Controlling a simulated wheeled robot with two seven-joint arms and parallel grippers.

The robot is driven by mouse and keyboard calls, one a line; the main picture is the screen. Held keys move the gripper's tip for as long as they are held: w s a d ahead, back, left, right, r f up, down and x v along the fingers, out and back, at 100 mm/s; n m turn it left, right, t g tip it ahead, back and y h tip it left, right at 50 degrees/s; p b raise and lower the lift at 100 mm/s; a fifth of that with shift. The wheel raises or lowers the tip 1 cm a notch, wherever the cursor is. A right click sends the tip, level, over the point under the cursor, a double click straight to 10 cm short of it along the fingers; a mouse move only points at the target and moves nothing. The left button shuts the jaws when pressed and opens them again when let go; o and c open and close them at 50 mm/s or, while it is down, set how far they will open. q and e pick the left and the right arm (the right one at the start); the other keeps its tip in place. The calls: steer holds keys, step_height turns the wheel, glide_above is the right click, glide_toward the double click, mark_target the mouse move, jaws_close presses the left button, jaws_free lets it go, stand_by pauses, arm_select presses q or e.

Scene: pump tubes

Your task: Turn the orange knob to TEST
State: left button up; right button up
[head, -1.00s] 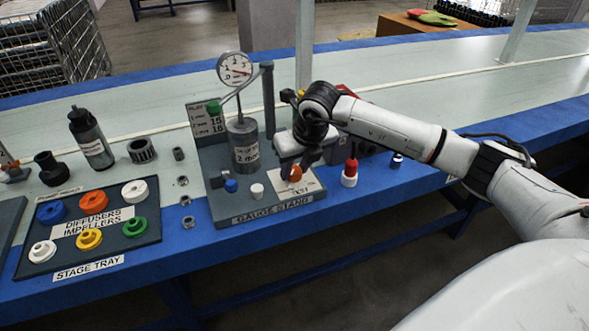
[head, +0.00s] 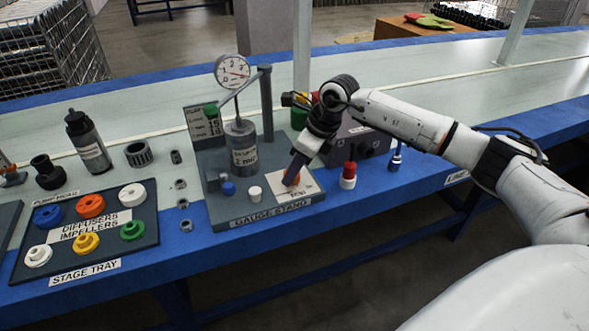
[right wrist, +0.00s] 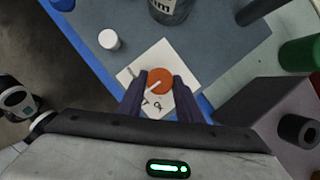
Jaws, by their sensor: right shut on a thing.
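The orange knob (head: 291,180) sits on a white label plate (head: 309,187) at the front right of the gauge stand (head: 228,212). In the right wrist view the knob (right wrist: 160,79) shows from above, with a pale pointer line toward the lower left of that picture. My right gripper (head: 289,183) is down at the knob; in the right wrist view its fingers (right wrist: 160,82) are on either side of it, shut on it. The lettering on the plate is partly hidden, so I cannot tell which mark the pointer meets. My left gripper is not in view.
A gauge (head: 232,71) on a grey cylinder (head: 241,146) stands behind the knob. A white knob (head: 255,193) and a blue knob (head: 228,188) are to its left. A red-topped bottle (head: 348,176) and a dark box (head: 362,138) stand to the right.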

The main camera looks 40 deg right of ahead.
stand_by(0.5)
steer(key=o, duration=1)
steer(key=shift+o, duration=0.2)
arm_select(q)
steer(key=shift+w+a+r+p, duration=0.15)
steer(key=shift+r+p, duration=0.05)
steer(key=shift+p, duration=0.6)
arm_select(e)
steer(key=v, duration=1)
steer(key=shift+r, duration=0.15)
steer(key=shift+s+d, duration=0.1)
